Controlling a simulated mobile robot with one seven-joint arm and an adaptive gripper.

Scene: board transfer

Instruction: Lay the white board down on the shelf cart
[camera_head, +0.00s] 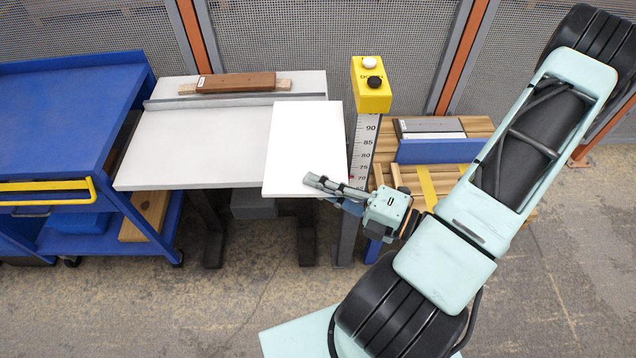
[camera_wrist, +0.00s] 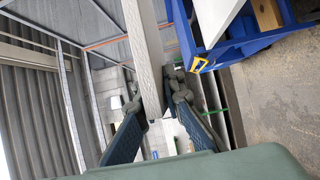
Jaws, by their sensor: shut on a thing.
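The white board (camera_head: 306,140) shows in the head view over the right end of the white work table, with its near edge past the table's front. My gripper (camera_head: 335,188) is shut on the board's near right corner. In the wrist view the board (camera_wrist: 143,50) is seen edge-on as a pale strip between my fingers (camera_wrist: 160,100). The blue shelf cart (camera_head: 60,105) stands at the left, with a bare top, a yellow handle and a lower shelf. I cannot tell how far the board is above the table.
The white table (camera_head: 190,150) bears a metal fence and a brown wood block (camera_head: 236,82) at its back. A yellow button box (camera_head: 371,85) on a ruler post stands close right of the board. A wood stack (camera_head: 420,180) lies further right. Mesh fencing closes the back.

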